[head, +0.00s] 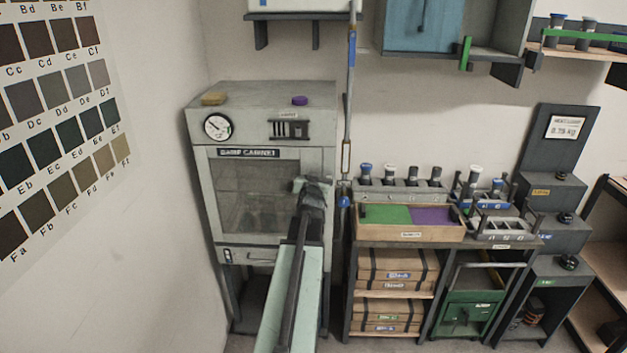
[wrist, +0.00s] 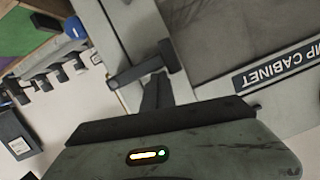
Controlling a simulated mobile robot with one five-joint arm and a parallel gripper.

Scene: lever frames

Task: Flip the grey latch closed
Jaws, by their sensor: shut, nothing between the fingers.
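The damp cabinet (head: 202,205) stands against the wall, and its glazed door (head: 243,180) looks shut. The grey latch (wrist: 137,71) shows in the wrist view as a short dark bar by the door's edge, its free end pointing away from the door over the frame. In the head view my arm mostly hides it. My gripper (head: 311,192) is at the door's right side, about mid-height. In the wrist view my gripper (wrist: 156,91) is shut and empty, its tips right at the latch. I cannot tell whether they touch it.
A bench right of the cabinet holds a wooden tray (head: 411,236) with green and purple panels. A thin upright pole (head: 348,110) is close to the cabinet's right side. A colour chart (head: 60,100) covers the left wall.

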